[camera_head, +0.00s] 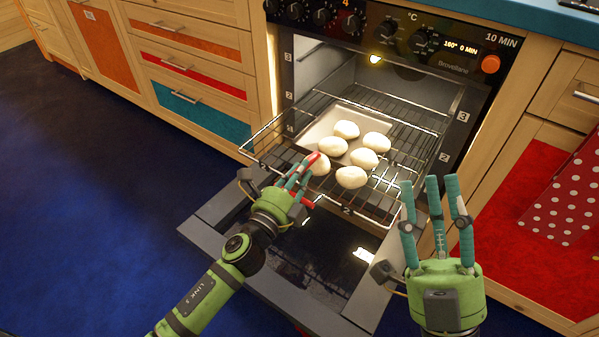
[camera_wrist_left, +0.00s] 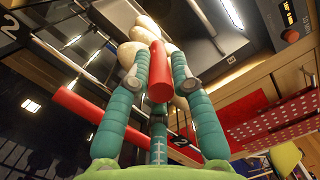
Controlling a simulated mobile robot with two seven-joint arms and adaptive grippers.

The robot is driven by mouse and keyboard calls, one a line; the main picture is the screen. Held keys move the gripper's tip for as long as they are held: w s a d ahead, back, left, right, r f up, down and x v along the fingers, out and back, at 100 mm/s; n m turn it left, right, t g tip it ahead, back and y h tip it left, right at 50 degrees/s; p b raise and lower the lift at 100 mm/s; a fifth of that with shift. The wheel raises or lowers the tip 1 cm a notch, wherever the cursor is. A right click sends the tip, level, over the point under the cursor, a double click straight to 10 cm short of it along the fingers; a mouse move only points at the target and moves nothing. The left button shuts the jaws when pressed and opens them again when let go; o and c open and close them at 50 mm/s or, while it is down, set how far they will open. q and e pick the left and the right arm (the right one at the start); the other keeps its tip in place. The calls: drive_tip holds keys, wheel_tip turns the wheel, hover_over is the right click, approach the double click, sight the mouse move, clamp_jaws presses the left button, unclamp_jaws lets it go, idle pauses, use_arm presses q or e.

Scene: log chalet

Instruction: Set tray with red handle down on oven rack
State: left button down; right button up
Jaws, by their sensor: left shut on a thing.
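The pale tray (camera_head: 318,127) carries several white buns (camera_head: 363,158) and is over the pulled-out wire oven rack (camera_head: 412,142). I cannot tell if its underside touches the rack wires. My left gripper (camera_head: 300,172) is at the tray's front edge, shut on the red handle, which shows between its fingers in the left wrist view (camera_wrist_left: 160,75). In the head view the fingers hide most of the handle. My right gripper (camera_head: 432,190) is open and empty, fingers pointing up, right of the rack's front corner.
The oven door (camera_head: 235,205) is folded down below the rack. The oven's control panel (camera_head: 400,35) is above the opening. Wooden drawers (camera_head: 195,60) stand on the left, and a red cloth with white dots (camera_head: 570,195) hangs on the right. The blue floor on the left is clear.

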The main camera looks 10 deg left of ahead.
use_arm(q)
drive_tip(key=shift+s+f+b, duration=0.1)
drive_tip(key=shift+f+b, duration=0.55)
drive_tip(key=shift+f, duration=0.2)
drive_tip(key=c, duration=1)
unclamp_jaws()
